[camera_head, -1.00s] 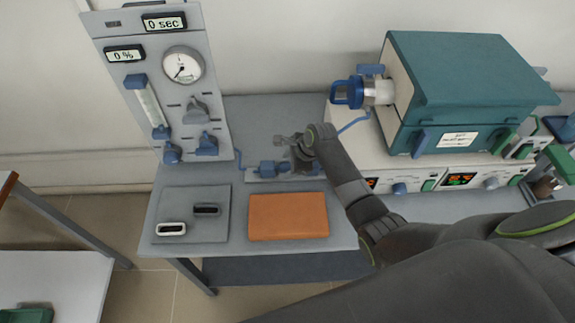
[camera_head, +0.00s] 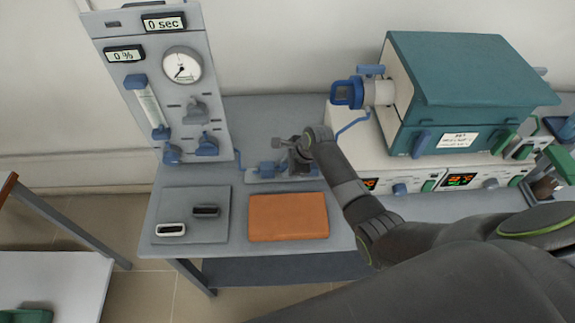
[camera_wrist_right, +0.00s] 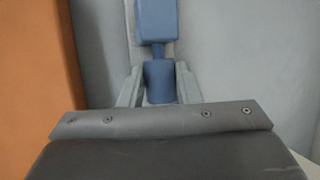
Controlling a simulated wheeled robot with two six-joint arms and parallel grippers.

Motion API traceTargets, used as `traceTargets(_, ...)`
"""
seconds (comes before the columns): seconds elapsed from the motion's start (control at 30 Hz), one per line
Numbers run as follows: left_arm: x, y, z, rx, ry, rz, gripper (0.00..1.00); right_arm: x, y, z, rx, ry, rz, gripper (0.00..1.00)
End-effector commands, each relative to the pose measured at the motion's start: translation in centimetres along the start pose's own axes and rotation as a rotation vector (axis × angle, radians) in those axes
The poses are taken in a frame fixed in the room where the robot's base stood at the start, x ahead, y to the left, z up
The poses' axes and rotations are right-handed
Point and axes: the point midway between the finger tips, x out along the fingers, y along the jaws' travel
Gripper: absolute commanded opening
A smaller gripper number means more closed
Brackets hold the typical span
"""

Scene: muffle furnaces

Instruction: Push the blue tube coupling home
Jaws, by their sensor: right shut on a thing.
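My right gripper (camera_head: 290,166) is low over a grey bracket plate (camera_head: 255,177) on the bench. In the right wrist view its two grey fingers (camera_wrist_right: 159,90) are shut on the blue tube coupling (camera_wrist_right: 160,82), one on each side. Beyond the coupling, in line with it, is a larger blue block (camera_wrist_right: 156,20); a narrower blue section lies between them. In the head view the blue block (camera_head: 266,170) sits just left of the gripper, which hides most of the coupling. I cannot tell how deep the coupling sits. My left gripper is out of view.
An orange pad (camera_head: 288,217) lies in front of the bracket. A grey panel with a gauge (camera_head: 182,65) stands at the left. A teal furnace (camera_head: 468,85) with a blue-handled end fitting (camera_head: 350,92) stands at the right. A grey mat (camera_head: 192,214) is front left.

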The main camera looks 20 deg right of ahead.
Motion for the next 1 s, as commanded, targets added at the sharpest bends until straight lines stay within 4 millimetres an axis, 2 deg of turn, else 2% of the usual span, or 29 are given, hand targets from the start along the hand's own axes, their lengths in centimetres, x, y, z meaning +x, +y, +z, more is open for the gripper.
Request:
traceTargets(0.17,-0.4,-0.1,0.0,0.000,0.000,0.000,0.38,-0.3,0.0,-0.4,0.001,0.001,0.002,0.00)
traceTargets(0.4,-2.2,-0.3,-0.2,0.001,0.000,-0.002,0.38,-1.4,0.0,-3.0,0.001,0.004,0.004,0.00)
traceTargets(0.7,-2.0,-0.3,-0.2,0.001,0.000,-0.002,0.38,-1.3,0.0,-3.4,-0.001,0.005,0.001,0.00)
traceTargets(0.73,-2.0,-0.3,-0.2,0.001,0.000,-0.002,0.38,-1.3,0.0,-3.4,-0.001,0.006,0.001,0.32)
traceTargets(0.9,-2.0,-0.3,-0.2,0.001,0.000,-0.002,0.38,-1.3,0.0,-3.3,0.000,0.003,0.001,0.52)
traceTargets(1.0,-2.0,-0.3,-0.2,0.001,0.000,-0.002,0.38,-1.3,0.0,-3.3,0.000,0.002,0.001,0.52)
